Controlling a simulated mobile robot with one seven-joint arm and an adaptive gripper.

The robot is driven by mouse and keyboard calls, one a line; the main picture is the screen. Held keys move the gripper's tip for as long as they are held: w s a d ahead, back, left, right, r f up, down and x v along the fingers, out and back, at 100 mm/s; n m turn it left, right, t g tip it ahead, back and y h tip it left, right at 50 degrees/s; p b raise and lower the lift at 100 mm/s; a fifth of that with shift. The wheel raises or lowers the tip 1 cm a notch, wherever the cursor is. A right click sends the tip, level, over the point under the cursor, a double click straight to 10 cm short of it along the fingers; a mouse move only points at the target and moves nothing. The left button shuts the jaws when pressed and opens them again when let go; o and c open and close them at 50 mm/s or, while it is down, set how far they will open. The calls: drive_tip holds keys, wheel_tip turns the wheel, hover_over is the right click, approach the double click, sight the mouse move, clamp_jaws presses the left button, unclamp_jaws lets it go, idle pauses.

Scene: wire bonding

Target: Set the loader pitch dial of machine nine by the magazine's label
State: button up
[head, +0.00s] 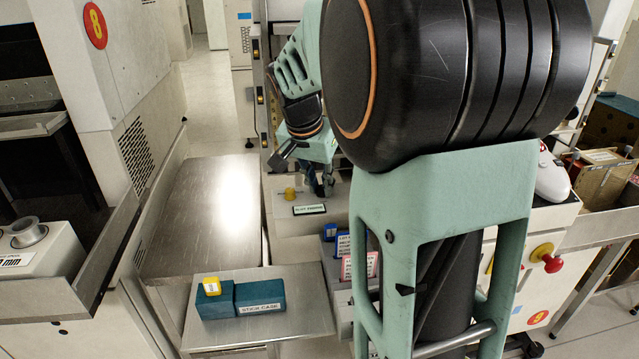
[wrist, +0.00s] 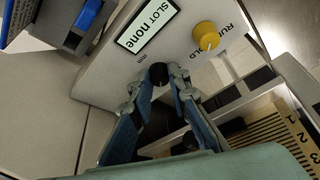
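In the wrist view the loader panel has a display reading "SLOT none" with "mm" (wrist: 147,27) and a black knob (wrist: 158,72) below it. My gripper (wrist: 159,84) has its two fingertips on either side of this knob. I cannot tell whether they touch it. In the head view my gripper (head: 320,186) is over the panel, beside the display (head: 309,209), and its fingertips are hard to see. A ribbed tan part numbered 1, 2, 3 (wrist: 272,133) is at the lower right of the wrist view. I cannot make out the magazine's label.
A yellow run/hold knob (wrist: 206,36) is close to my gripper. Blue and red label holders (head: 359,266) stand in front of the panel. A red stop button (head: 549,260) is right.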

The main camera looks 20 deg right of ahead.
drive_tip(key=shift+n, duration=0.3)
clamp_jaws()
drive_tip(key=n+p, duration=0.1)
drive_tip(key=n+y+p, duration=0.1)
drive_tip(key=n, duration=0.1)
drive_tip(key=shift+s+d+r+t+p, duration=0.15)
drive_tip(key=shift+t+p, duration=0.15)
drive_tip(key=shift+t, duration=0.1)
drive_tip(key=shift+d+n+t+y+p, duration=0.1)
drive_tip(key=shift+n+t+y+p, duration=0.25)
drive_tip(key=shift+n, duration=0.9)
drive_tip(key=shift+d+n+t+y+p, duration=0.15)
drive_tip(key=shift+n+y, duration=0.4)
drive_tip(key=shift+n, duration=0.7)
drive_tip(key=shift+a, duration=0.1)
drive_tip(key=o, duration=0.9)
unclamp_jaws()
drive_tip(key=shift+a, duration=0.1)
